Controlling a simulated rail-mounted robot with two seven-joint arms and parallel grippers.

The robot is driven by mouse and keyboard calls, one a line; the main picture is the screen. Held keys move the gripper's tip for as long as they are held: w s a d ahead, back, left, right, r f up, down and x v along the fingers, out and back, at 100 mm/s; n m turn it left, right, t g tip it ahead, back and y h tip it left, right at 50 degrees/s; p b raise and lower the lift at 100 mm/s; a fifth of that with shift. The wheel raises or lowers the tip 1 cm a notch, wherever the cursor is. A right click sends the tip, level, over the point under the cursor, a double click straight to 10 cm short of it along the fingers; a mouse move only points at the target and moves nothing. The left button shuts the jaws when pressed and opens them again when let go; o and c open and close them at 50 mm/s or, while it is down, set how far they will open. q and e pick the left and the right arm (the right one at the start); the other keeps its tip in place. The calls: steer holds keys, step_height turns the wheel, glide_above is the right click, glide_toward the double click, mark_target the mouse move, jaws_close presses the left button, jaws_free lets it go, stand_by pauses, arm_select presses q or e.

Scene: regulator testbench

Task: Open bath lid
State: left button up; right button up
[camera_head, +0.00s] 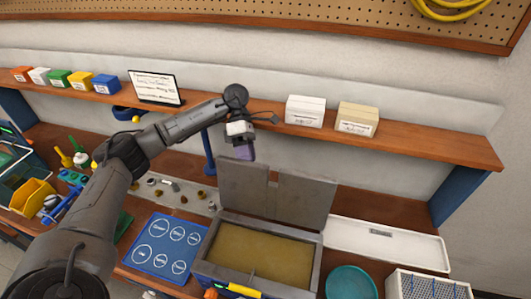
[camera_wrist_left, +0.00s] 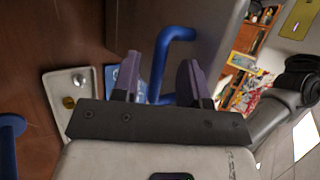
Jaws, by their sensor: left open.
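The bath (camera_head: 258,253) is a grey box with a brownish surface inside, at the lower middle of the head view. Its grey lid (camera_head: 278,195) stands upright along the back edge, so the bath is uncovered. My left gripper (camera_head: 245,156) is just above the lid's upper left part, pointing down. In the left wrist view its two purple fingers (camera_wrist_left: 160,80) are apart. A blue bar handle (camera_wrist_left: 172,36) on a grey panel shows beyond and between them; I cannot tell whether they touch it. My right gripper is out of view.
A blue mat (camera_head: 165,248) with white circles lies left of the bath. A white tray (camera_head: 400,243), a teal round dish (camera_head: 350,282) and a white rack (camera_head: 428,285) are to the right. A wooden shelf (camera_head: 430,146) with boxes runs behind my gripper.

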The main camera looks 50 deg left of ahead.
arm_select(q)
steer(key=w+d+r+b, duration=0.1)
steer(key=d+r, duration=0.2)
steer(key=w+d+r+b, duration=0.1)
steer(key=d+r, duration=0.2)
steer(key=d, duration=0.1)
steer(key=w+d+r+b, duration=0.1)
steer(key=d+r, duration=0.2)
steer(key=d, duration=0.1)
steer(key=shift+d+r, duration=0.15)
steer(key=shift+r, duration=0.1)
stand_by(0.3)
